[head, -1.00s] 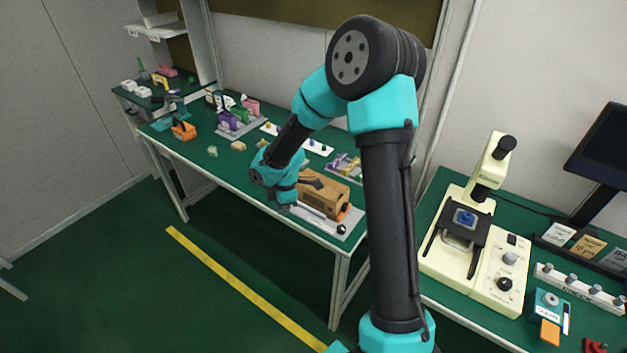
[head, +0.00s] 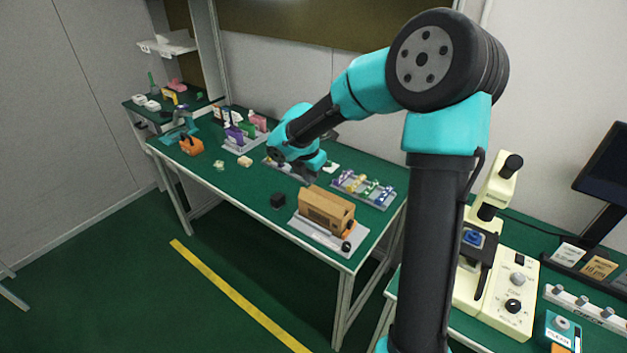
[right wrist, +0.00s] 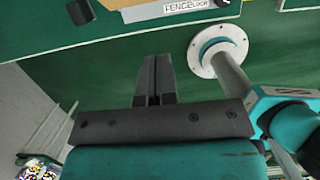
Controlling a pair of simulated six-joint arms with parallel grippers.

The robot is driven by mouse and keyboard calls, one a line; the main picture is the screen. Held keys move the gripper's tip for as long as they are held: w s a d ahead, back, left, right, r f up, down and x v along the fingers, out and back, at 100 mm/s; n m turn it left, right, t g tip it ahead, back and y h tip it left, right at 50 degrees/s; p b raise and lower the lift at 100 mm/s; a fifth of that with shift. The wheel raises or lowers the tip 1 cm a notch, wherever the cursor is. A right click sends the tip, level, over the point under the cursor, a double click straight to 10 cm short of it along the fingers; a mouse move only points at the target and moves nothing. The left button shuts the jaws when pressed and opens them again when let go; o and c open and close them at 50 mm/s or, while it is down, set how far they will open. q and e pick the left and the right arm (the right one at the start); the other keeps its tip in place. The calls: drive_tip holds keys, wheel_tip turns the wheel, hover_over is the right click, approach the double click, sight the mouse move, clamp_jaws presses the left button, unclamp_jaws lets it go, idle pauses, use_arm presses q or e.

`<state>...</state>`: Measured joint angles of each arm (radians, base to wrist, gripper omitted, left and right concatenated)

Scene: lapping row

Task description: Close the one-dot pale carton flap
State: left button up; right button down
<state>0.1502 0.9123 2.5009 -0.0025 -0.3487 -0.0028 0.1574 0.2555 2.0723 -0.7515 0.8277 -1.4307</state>
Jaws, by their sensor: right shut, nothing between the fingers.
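A brown carton (head: 327,208) sits on a grey plate (head: 310,231) on the near right part of the long green table. Its top looks flat, with no raised flap that I can make out. I cannot make out a dot mark or a paler flap. My right gripper (head: 310,179) is above the table behind the carton, apart from it. In the right wrist view its fingers (right wrist: 152,58) are shut together with nothing between them. My left gripper is not in view.
A black block (head: 277,201) lies left of the carton. A grey tray of small colored parts (head: 363,190) lies behind it. Colored upright items (head: 246,129) stand farther back. A cream microscope (head: 495,290) stands on the right bench. The table's front left is clear.

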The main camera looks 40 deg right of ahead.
approach(321, 201)
wheel_tip(321, 201, down, 4)
drive_tip(key=a, duration=0.2)
drive_tip(key=d+f, duration=0.1)
drive_tip(key=d, duration=0.1)
drive_tip(key=shift+s+d+f, duration=0.1)
drive_tip(key=shift+d+f, duration=0.15)
drive_tip(key=shift+f, duration=0.15)
drive_tip(key=shift+d+f, duration=0.25)
drive_tip(key=shift+d, duration=0.15)
drive_tip(key=shift+w, duration=0.2)
drive_tip(key=shift+d+y, duration=0.1)
drive_tip(key=shift+y, duration=0.2)
